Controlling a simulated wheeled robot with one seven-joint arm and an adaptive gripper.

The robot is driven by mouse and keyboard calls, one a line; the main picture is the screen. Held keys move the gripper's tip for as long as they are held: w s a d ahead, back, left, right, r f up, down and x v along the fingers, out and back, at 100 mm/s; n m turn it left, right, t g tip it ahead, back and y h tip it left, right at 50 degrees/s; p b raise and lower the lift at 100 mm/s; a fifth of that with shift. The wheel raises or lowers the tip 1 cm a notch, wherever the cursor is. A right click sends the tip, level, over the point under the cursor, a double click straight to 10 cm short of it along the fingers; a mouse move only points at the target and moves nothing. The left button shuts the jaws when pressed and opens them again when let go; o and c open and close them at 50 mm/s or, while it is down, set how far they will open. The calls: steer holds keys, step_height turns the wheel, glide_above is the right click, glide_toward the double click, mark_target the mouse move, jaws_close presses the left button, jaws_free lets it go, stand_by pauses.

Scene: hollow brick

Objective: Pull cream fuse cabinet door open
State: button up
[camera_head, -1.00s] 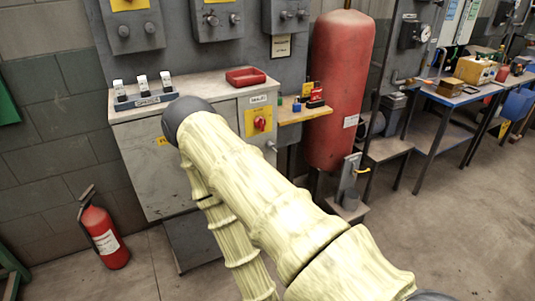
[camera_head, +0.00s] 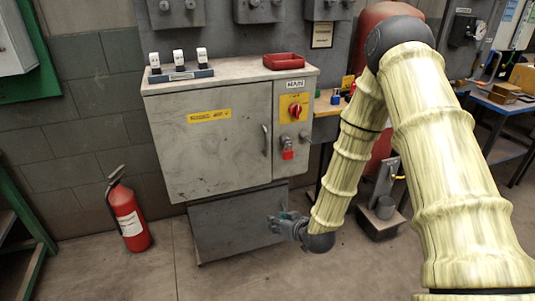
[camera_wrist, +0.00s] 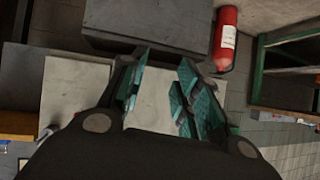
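The cream fuse cabinet (camera_head: 160,115) stands against the wall in the head view. Its broad front door (camera_head: 215,155) looks shut, with a yellow label and a vertical metal handle (camera_head: 265,140) at its right edge. My gripper (camera_head: 278,220) is below and slightly right of the handle, in front of the darker base and apart from the door. In the wrist view my gripper (camera_wrist: 160,72) shows two teal-padded fingers spread apart, with nothing between them. The handle cannot be made out in the wrist view.
A red switch (camera_head: 296,110) and red padlock (camera_head: 288,150) are on the narrow panel right of the door. A red tray (camera_head: 284,61) sits on top. A fire extinguisher (camera_head: 128,215) stands left, also in the wrist view (camera_wrist: 227,38). Floor in front is clear.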

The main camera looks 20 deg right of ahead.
steer(key=w+d+r+t+b, duration=0.2)
steer(key=w+d+r+t, duration=0.1)
steer(key=w+r, duration=0.5)
steer(key=n+t+y+b, duration=0.1)
steer(key=t+b, duration=0.1)
steer(key=t, duration=0.1)
glide_toward(266, 142)
steer(key=x, duration=1)
steer(key=shift+w+d+f, duration=0.1)
steer(key=shift+w+d, duration=0.05)
steer(key=shift+w, duration=0.1)
steer(key=shift+c, duration=0.2)
jaws_close()
